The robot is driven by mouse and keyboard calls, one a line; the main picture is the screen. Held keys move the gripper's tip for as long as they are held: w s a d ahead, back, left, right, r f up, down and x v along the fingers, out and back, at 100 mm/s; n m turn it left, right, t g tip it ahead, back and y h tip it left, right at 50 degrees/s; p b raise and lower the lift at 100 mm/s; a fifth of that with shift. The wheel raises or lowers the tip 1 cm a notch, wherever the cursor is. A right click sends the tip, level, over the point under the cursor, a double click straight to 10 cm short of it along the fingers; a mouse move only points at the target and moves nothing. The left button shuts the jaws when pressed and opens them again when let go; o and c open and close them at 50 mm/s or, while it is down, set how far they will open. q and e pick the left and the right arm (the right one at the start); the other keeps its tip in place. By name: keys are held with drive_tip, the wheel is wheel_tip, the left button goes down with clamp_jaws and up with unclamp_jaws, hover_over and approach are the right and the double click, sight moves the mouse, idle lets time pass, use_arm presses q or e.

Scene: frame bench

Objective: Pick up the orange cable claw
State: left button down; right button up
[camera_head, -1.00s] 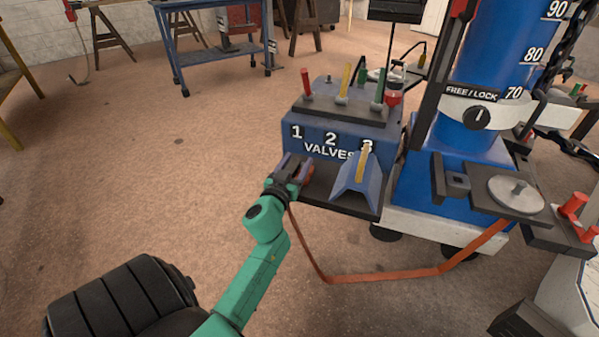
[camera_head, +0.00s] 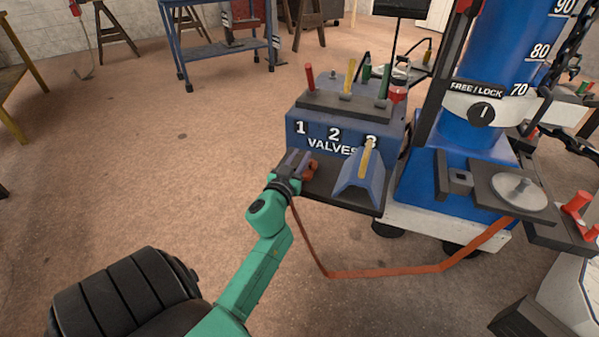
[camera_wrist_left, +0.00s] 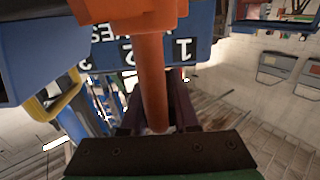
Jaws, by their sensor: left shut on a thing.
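The orange cable claw (camera_head: 311,170) shows at the left end of the dark shelf below the valve panel, mostly hidden behind my left gripper (camera_head: 299,166). In the left wrist view the claw (camera_wrist_left: 152,75) is a large orange piece with a thick stem between the fingers of my left gripper (camera_wrist_left: 158,110). The left gripper is shut on it. An orange strap-like cable (camera_head: 385,273) hangs from near the gripper, dips low and rises to the blue machine at the right. I cannot tell whether the claw still touches the shelf. My right gripper is not in view.
The blue valve box (camera_head: 322,138) with red, yellow and green levers stands just behind the gripper. A blue wedge-shaped holder with a yellow bar (camera_head: 360,182) sits to the right on the shelf. The blue column machine (camera_head: 468,160) stands further right. Open floor lies to the left.

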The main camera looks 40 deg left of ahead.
use_arm(q)
drive_tip(key=shift+r, duration=0.1)
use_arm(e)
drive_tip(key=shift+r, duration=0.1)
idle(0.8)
use_arm(q)
drive_tip(key=shift+r+p, duration=0.25)
drive_tip(key=shift+p, duration=0.05)
drive_tip(key=shift+r, duration=0.3)
wheel_tip(320, 180, up, 8)
drive_tip(key=p, duration=0.5)
drive_tip(key=shift+f, duration=0.1)
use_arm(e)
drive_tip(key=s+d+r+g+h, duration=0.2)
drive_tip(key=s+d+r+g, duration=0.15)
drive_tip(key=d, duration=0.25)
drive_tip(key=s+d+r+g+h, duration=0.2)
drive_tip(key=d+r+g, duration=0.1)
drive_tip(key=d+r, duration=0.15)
use_arm(q)
wheel_tip(320, 180, up, 11)
drive_tip(key=p, duration=0.5)
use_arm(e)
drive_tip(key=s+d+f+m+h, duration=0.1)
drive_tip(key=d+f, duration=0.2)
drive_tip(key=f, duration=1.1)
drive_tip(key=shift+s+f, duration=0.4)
